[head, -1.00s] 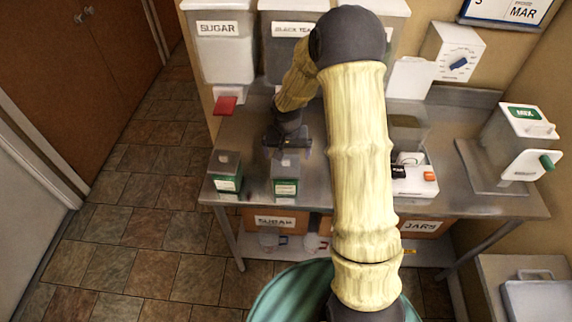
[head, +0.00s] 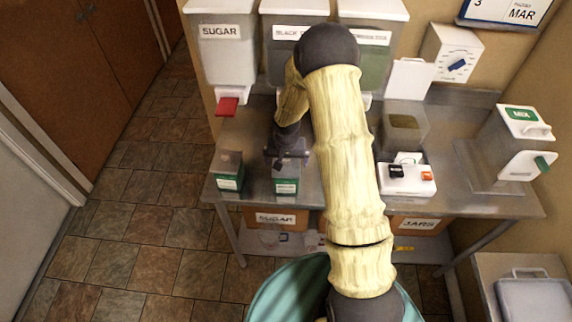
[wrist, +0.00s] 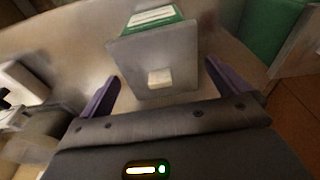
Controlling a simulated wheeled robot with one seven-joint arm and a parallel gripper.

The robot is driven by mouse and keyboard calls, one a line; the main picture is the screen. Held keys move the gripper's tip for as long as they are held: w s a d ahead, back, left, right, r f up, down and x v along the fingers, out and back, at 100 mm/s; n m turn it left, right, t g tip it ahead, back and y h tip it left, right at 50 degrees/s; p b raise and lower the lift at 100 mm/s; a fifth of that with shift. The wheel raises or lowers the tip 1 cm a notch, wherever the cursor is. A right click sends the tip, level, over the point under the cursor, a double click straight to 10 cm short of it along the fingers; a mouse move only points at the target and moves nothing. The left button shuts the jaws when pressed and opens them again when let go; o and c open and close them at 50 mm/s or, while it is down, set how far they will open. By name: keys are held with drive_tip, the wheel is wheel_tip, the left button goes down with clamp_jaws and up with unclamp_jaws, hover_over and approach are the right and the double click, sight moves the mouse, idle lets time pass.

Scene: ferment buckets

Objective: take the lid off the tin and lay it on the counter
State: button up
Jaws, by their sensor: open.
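A tin with a green and white label (head: 286,186) stands near the front edge of the counter (head: 258,134), mostly hidden from above by my gripper (head: 288,158). In the wrist view its grey square lid (wrist: 130,58) with a pale block-shaped knob (wrist: 159,78) is on the tin, with the green label (wrist: 153,18) beyond it. My gripper (wrist: 161,74) is open, its two purple fingers on either side of the lid and knob. Nothing is held. I cannot tell how high the fingers are above the lid.
A second green-labelled tin (head: 228,172) stands close to the left. To the right are a white device with black and orange parts (head: 407,180) and a clear container (head: 403,128). Dispensers (head: 222,55) line the back. Bare counter lies behind the left tin.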

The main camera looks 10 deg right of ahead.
sight(286, 160)
drive_tip(key=c, duration=0.9)
drive_tip(key=shift+o, duration=0.2)
drive_tip(key=shift+w+r, duration=0.1)
wheel_tip(286, 160, up, 10)
drive_tip(key=b, duration=0.3)
